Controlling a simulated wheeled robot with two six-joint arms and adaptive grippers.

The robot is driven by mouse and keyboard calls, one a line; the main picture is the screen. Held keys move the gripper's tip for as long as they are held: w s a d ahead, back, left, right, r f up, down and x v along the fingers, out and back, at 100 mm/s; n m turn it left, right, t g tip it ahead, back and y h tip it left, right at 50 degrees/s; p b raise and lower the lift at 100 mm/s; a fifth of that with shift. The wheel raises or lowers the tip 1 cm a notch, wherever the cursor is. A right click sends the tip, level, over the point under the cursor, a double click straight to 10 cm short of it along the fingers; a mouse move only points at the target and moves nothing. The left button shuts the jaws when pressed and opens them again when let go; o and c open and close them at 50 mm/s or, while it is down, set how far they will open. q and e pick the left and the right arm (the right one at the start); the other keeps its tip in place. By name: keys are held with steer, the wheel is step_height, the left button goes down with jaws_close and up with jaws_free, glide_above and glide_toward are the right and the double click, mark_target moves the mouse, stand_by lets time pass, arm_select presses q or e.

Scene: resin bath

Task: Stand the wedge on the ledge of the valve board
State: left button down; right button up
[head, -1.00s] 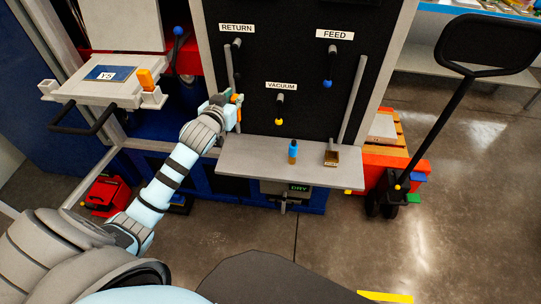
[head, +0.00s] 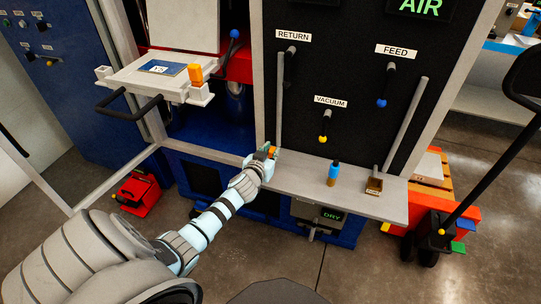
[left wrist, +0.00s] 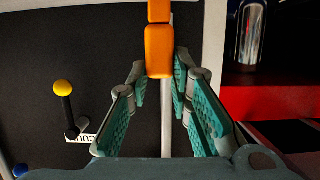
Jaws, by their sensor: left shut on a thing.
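My left gripper (head: 268,152) is shut on the wedge (head: 273,151), a small orange piece. In the left wrist view the wedge (left wrist: 160,50) shows upright between and beyond the fingertips. The gripper is at the left end of the grey ledge (head: 310,182) of the black valve board (head: 345,75). The arm and gripper cover most of the wedge in the head view, and I cannot tell whether it touches the ledge. My right gripper is not in view.
Yellow-tipped (head: 324,132) and blue-tipped (head: 382,98) valve handles stick out above. The ledge between gripper and bottle is clear.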

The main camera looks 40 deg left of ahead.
arm_select(q)
steer(key=c, duration=1.4)
jaws_free()
steer(key=shift+c, duration=0.2)
steer(key=shift+r, duration=0.1)
